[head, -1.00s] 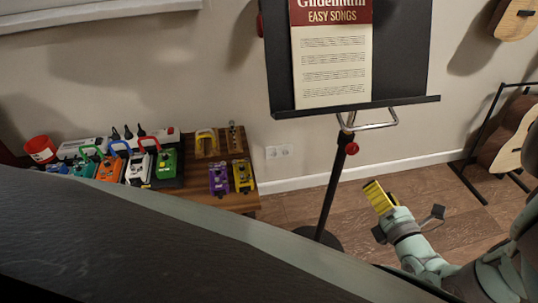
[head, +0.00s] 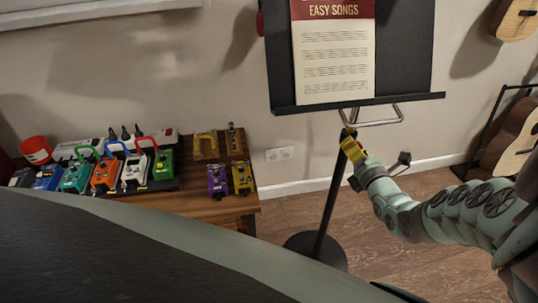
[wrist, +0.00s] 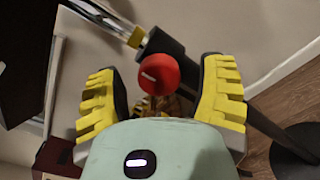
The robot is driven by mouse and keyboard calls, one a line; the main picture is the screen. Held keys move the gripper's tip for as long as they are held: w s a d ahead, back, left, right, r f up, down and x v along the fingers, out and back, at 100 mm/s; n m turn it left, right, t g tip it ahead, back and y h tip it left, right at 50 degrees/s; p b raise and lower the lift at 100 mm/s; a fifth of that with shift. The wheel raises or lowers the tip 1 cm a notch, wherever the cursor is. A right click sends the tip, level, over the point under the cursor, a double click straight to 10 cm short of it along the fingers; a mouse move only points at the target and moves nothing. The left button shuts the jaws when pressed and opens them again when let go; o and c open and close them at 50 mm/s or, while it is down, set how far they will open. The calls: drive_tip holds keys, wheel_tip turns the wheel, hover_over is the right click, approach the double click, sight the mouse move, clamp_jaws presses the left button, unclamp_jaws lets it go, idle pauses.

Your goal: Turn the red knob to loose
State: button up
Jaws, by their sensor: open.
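The red knob (wrist: 159,74) sits on the black pole of the music stand (head: 326,200), just below the stand's chrome bracket. In the wrist view it lies between the two yellow padded fingers of my gripper (wrist: 160,95), a little toward their tips, with a visible gap on each side. My gripper (head: 354,160) is open and beside the pole in the head view, where its yellow finger covers most of the knob. The stand's desk holds a songbook (head: 333,50).
A wooden table (head: 205,208) with several coloured pedals stands at the left. Guitars (head: 517,140) are on a rack and the wall at the right. The stand's round base (head: 315,250) rests on the wooden floor. A white wall and socket (head: 280,154) are behind.

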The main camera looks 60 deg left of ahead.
drive_tip(key=shift+a, duration=0.1)
drive_tip(key=c, duration=1.2)
